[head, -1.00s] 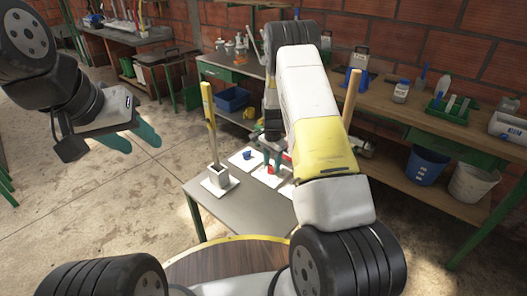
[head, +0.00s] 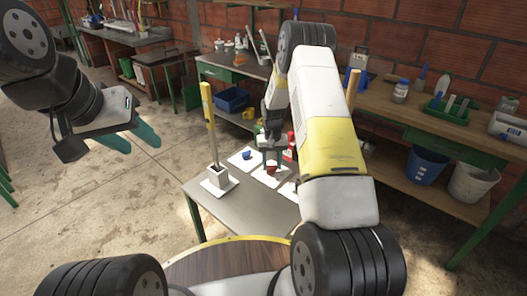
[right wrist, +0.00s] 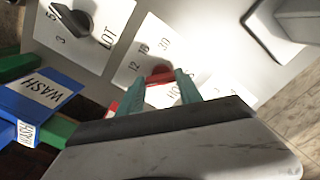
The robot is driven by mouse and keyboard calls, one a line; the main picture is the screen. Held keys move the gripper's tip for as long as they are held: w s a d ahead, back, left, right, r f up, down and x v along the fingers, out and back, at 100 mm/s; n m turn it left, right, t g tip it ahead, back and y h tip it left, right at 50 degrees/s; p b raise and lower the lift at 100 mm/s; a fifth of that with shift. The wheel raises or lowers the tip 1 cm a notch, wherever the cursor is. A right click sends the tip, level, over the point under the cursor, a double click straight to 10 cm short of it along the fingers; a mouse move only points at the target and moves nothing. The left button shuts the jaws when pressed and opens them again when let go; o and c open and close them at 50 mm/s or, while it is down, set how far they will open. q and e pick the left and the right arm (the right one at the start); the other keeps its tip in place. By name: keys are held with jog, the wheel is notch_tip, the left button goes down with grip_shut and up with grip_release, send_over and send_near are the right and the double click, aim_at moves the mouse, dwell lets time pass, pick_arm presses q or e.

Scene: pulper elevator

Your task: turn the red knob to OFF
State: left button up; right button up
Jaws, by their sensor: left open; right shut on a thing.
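The red knob (right wrist: 160,77) sits on a white dial plate (right wrist: 148,47) with the marks 12, 18 and 30 visible. In the head view the red knob (head: 271,169) is on the grey table (head: 245,211). My right gripper (right wrist: 161,76) is shut on the red knob, with a teal finger on either side. It also shows in the head view (head: 271,160), reaching down to the plate. The gripper hides part of the dial; I cannot see an OFF mark or read the knob's setting. My left gripper (head: 130,138) is open and empty, off to the left above the floor.
A blue knob (head: 246,155) on its own plate is beside the red one; in the wrist view a dark knob (right wrist: 75,18) shows at upper left. A yellow upright lever (head: 209,120) stands on the table's left.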

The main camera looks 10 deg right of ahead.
jog(key=shift+w+n, duration=0.1)
jog(key=shift+n, duration=1.1)
jog(key=o, duration=1.4)
jog(key=shift+r, duration=3.95)
